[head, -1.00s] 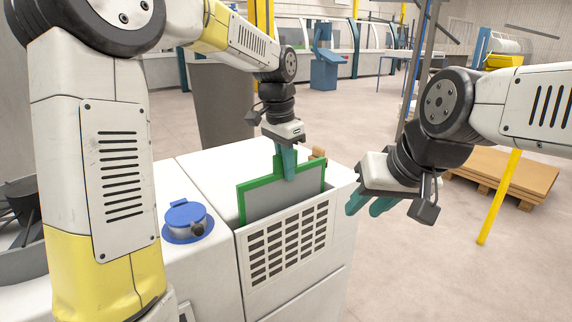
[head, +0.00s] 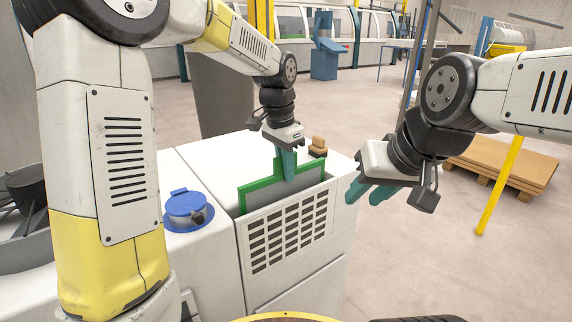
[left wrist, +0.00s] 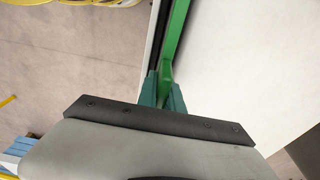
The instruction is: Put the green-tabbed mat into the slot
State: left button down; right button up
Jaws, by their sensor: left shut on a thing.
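The green-tabbed mat (head: 262,193) is a grey panel with a green frame and a green tab on its top edge. It stands upright, with its lower part hidden in the slot behind the white grille (head: 290,233) of the cabinet. My left gripper (head: 287,166) is shut on the tab from above. In the left wrist view, the fingers (left wrist: 162,92) pinch the green tab, and the green edge (left wrist: 176,35) runs along the dark slot gap. My right gripper (head: 368,190) is right of the cabinet, apart from the mat; its teal fingers look spread.
The white cabinet top (head: 212,160) has a small brown and black object (head: 318,146) near its back right corner. A blue-capped round fitting (head: 187,209) is at the left. A yellow post (head: 500,185) and a pallet of boards (head: 503,165) stand on the right.

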pick_arm(q)
jog(key=shift+f, duration=0.15)
jog(key=c, duration=1.4)
grip_release()
jog(key=r, duration=0.7)
jog(key=shift+s+a+r, duration=0.3)
jog(key=shift+a+r, duration=0.1)
jog(key=s+a+f+n+t, duration=0.1)
jog(key=s+a+n+t, duration=0.1)
jog(key=s+a+n, duration=0.3)
jog(key=s+a+n+t+h, duration=0.1)
jog(key=s+a+n+t, duration=0.2)
jog(key=s, duration=1.1)
jog(key=a+n, duration=0.2)
jog(key=a, duration=0.3)
jog(key=shift+a+f, duration=0.3)
jog(key=shift+f, duration=0.05)
